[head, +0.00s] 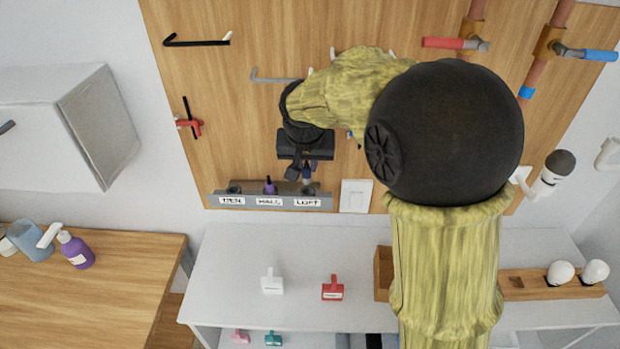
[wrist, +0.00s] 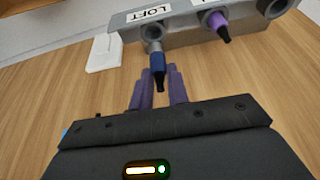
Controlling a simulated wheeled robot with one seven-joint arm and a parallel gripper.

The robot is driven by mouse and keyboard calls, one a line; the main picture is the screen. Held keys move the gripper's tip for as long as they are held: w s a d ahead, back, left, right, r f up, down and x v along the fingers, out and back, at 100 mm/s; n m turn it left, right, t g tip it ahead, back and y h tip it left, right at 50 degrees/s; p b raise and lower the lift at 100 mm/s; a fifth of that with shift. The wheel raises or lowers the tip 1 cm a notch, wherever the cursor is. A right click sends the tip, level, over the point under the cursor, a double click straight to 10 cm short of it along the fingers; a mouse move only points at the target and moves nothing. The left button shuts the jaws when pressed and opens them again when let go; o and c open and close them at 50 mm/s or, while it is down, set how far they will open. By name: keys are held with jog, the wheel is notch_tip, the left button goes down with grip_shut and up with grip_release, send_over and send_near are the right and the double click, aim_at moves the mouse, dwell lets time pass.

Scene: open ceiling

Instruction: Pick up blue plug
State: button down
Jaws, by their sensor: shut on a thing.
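The blue plug (wrist: 157,62) is at the LOFT position of a grey rack (wrist: 186,22) on the wooden wall panel. In the wrist view its dark end lies between the two purple fingers of my gripper (wrist: 160,88). My gripper (head: 302,172) is shut on the plug at the rack's right end in the head view. The fingers hide part of the plug there. I cannot tell whether the plug is still seated in its socket.
A purple plug (wrist: 217,24) sits in the neighbouring HALL socket. A white wall plate (head: 356,195) is right of the rack. Hooks and pipes with red (head: 444,43) and blue (head: 600,55) handles are above. A white table (head: 235,260) holds small items below.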

notch_tip(320, 180, up, 5)
jog(key=shift+d+f, duration=0.1)
jog(key=shift+w, duration=0.1)
dwell(0.9)
